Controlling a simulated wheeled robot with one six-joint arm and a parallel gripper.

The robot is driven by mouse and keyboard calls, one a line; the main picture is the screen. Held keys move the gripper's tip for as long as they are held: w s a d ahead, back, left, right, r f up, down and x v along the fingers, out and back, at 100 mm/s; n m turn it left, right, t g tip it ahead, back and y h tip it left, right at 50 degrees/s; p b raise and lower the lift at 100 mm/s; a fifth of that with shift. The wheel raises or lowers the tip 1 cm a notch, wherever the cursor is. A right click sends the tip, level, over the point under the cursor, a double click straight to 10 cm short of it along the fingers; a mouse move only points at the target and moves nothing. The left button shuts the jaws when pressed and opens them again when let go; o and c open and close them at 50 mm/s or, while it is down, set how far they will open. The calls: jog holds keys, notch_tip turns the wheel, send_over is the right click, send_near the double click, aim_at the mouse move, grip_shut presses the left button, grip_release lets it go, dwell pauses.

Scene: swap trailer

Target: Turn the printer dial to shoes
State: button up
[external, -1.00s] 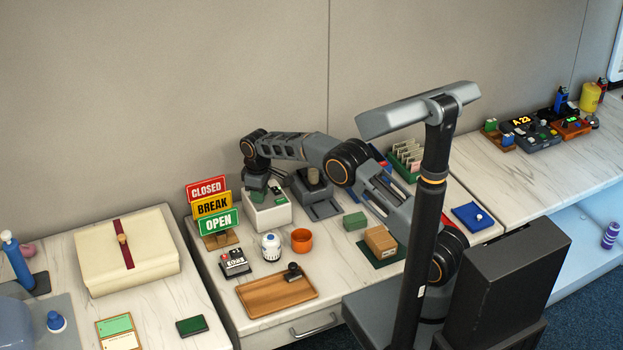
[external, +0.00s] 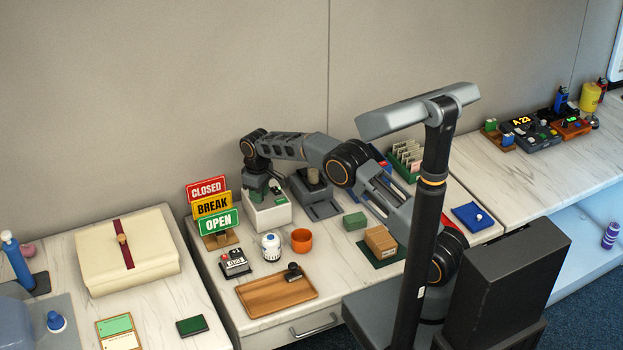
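I cannot make out the dial or any shoes mark at this size. My gripper (external: 257,193) points down over the left part of the box's top, at or very close to it. Its fingertips are small and partly lost against the box, so I cannot tell whether they touch or hold anything.
The closed, break and open signs (external: 212,206) stand just left of the box. A grey holder (external: 314,190) stands close on its right. A white jar (external: 271,246), an orange cup (external: 302,240) and a wooden tray (external: 277,294) are in front.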

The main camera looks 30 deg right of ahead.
jog(key=o, duration=0.4)
notch_tip(320, 180, up, 14)
jog(key=shift+f, duration=0.1)
dwell(0.5)
dwell(0.4)
